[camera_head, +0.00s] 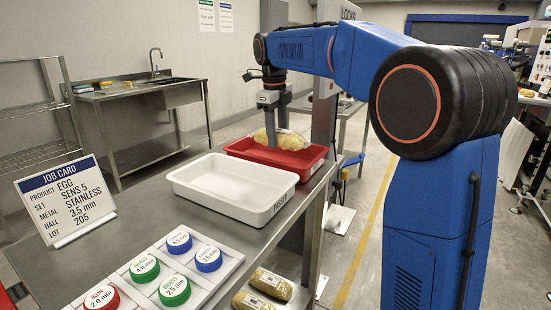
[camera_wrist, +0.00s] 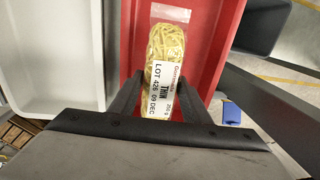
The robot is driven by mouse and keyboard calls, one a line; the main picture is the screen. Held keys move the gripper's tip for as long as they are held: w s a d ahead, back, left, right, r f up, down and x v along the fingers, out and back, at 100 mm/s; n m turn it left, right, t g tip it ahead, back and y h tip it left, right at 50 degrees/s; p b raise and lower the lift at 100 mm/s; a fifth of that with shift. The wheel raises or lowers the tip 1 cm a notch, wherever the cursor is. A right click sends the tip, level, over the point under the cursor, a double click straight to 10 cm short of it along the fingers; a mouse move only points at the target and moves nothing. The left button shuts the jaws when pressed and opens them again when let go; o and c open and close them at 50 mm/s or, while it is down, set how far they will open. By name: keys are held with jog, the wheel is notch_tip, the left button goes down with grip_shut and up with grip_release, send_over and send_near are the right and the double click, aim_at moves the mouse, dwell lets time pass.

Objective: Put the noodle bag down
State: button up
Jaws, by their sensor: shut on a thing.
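The noodle bag (camera_wrist: 166,50) is a clear pack of yellow noodles with a white label, seen lengthwise in the wrist view. My gripper (camera_wrist: 160,98) is shut on it, one finger on each side near its labelled end. In the head view the bag (camera_head: 287,139) is at the red tray (camera_head: 312,163), with my gripper (camera_head: 271,140) coming down on it from above. In the wrist view the bag lies over the red floor of that tray (camera_wrist: 215,35). I cannot tell whether it touches the floor.
An empty white tray (camera_head: 235,204) stands beside the red one on the steel table (camera_head: 142,226). A job card (camera_head: 67,200) and a holder of coloured test pucks (camera_head: 174,290) are nearer. More noodle bags (camera_head: 262,298) lie lower, beside the table. A sink bench (camera_head: 140,97) stands behind.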

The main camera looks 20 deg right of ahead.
aim_at(277, 131)
jog(key=shift+d+f, duration=0.1)
jog(key=shift+f, duration=3.45)
jog(key=shift+f, duration=0.1)
jog(key=o, duration=1.1)
jog(key=shift+c, duration=0.2)
jog(key=r, duration=0.8)
jog(key=s+a+r, duration=0.1)
jog(key=r, duration=0.2)
jog(key=shift+r, duration=0.6)
